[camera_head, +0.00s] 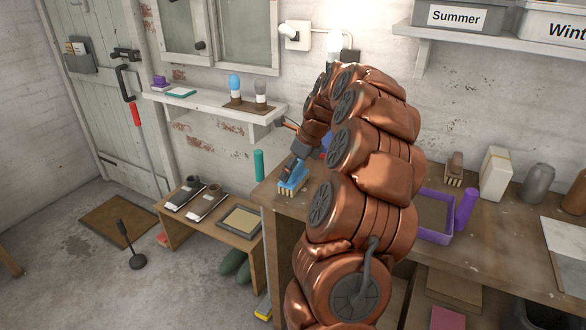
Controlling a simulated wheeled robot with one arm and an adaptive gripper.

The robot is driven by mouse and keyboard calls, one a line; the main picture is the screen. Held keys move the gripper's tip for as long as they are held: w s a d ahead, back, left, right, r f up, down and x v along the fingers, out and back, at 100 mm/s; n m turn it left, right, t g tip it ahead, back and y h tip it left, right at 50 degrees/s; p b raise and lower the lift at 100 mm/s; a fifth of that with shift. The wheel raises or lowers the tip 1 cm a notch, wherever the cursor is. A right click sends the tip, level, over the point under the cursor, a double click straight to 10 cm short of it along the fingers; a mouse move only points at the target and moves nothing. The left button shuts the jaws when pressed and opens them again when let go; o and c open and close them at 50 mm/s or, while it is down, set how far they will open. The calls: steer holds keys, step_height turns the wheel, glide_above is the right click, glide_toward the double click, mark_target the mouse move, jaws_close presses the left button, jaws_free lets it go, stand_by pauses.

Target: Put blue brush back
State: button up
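The blue brush (292,181), with pale bristles pointing down, is at the left end of the wooden workbench (490,232). My gripper (290,168) is right at the top of the brush, reaching down from the right. The fingers are small and dark here, and I cannot tell whether they are closed on the brush or only touching it. I also cannot tell whether the bristles rest on the bench. My copper arm hides much of the bench's middle.
A low bench (175,226) holds shoes.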

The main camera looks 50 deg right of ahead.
steer(key=b+v, duration=0.1)
steer(key=v, duration=1.1)
steer(key=shift+r, duration=0.15)
steer(key=a+f+n+g+y, duration=0.1)
steer(key=a+n+g, duration=0.1)
steer(key=a+n, duration=1.5)
steer(key=s+a+f+n+g, duration=0.1)
steer(key=s+a+f+n, duration=0.1)
steer(key=s+a, duration=0.45)
steer(key=s+a+f+n+g, duration=0.1)
steer(key=s+a+f+n, duration=0.2)
steer(key=a, duration=0.7)
steer(key=s+a+f+n, duration=0.1)
steer(key=s+f+n, duration=0.1)
steer(key=s, duration=0.3)
steer(key=s+a+f+n+g+h, duration=0.1)
steer(key=s+a+f+n, duration=0.1)
steer(key=s+n, duration=0.3)
steer(key=s+a+f+n+g+h, duration=0.1)
steer(key=s+a+f+n, duration=0.1)
steer(key=s, duration=0.4)
steer(key=shift+s+f+n, duration=0.2)
steer(key=shift+f+n, duration=0.6)
steer(key=shift+f, duration=0.1)
